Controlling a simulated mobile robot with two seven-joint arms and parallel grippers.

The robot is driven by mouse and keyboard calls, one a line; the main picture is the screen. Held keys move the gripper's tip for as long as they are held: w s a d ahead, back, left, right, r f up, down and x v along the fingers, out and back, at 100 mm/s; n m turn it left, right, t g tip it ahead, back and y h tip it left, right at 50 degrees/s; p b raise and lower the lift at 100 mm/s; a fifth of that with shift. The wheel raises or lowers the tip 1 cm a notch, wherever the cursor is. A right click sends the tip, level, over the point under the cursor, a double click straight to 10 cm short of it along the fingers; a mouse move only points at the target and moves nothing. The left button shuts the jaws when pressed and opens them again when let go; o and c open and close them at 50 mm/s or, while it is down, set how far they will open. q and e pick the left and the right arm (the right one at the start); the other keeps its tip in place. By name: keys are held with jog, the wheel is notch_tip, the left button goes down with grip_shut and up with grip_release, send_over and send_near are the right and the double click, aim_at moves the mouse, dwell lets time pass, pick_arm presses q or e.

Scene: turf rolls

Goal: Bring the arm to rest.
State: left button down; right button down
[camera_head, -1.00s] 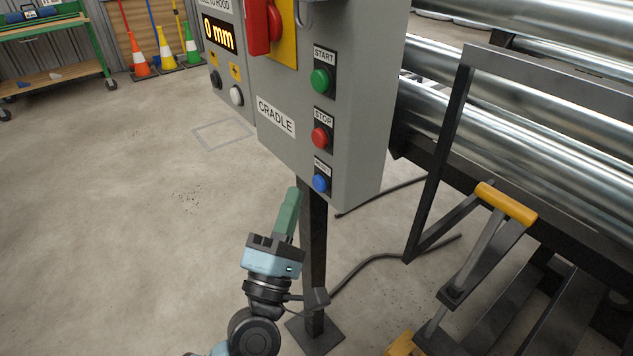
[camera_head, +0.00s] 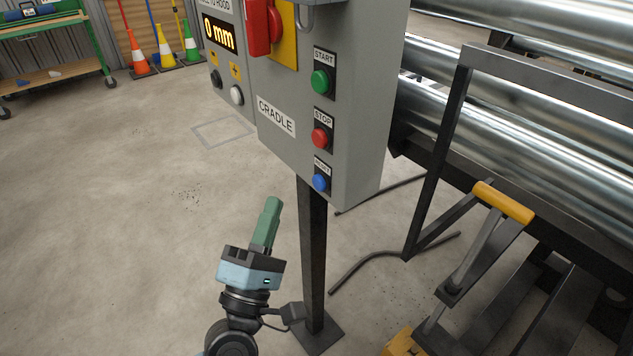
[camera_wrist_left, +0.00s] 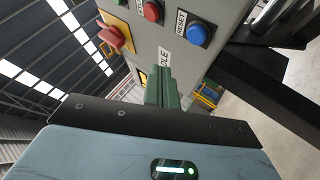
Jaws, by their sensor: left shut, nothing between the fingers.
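My left gripper (camera_head: 270,205) has green fingers, pressed together with nothing between them, on a pale blue wrist body. It is low in the head view, left of the dark post, and apart from the grey control box (camera_head: 353,110) above it. In the left wrist view the shut fingers (camera_wrist_left: 163,75) point up toward the box front, partly covering the CRADLE label. The box carries a green START button (camera_head: 320,81), a red STOP button (camera_head: 320,136) and a blue RESET button (camera_head: 320,183). My right gripper is not in view.
The dark post (camera_head: 313,260) stands right of my left gripper. A dark frame with a yellow-handled lever (camera_head: 504,203) and shiny metal rollers (camera_head: 540,140) fill the right side. A cable (camera_head: 385,258) lies on the floor. The concrete floor at left (camera_head: 110,220) is open.

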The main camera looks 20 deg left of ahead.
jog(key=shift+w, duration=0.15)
